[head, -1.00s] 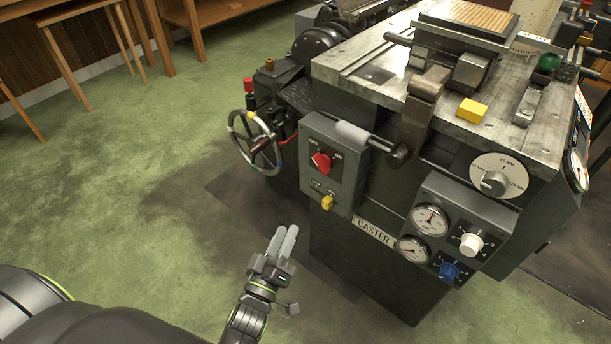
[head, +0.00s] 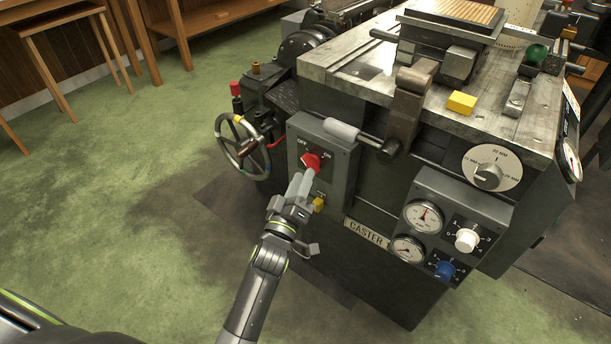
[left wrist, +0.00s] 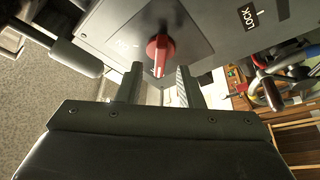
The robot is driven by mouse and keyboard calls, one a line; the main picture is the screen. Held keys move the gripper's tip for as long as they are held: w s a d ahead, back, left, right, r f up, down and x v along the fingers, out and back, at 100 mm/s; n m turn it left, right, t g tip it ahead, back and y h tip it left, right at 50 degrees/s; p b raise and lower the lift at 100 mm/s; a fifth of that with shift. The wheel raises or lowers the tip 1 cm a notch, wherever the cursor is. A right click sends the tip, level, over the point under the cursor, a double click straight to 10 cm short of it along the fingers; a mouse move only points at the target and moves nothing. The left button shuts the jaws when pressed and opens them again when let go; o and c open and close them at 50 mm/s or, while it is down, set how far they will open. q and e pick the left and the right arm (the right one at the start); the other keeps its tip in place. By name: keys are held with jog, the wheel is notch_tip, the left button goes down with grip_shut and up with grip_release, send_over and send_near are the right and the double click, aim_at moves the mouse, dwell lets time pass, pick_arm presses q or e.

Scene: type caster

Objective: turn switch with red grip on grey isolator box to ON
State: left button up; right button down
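My right gripper is not in view.
A yellow tab (head: 319,204) is low on the box, close to my left gripper. A lever with a pale grey handle (head: 342,129) juts out by the box's upper right. A handwheel (head: 243,147) stands to the left. Green floor lies open at the left.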

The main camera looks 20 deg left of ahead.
aim_at(311, 164)
pick_arm(q)
jog(key=shift+b+x, duration=0.4)
jog(key=shift+x, duration=1.05)
grip_shut()
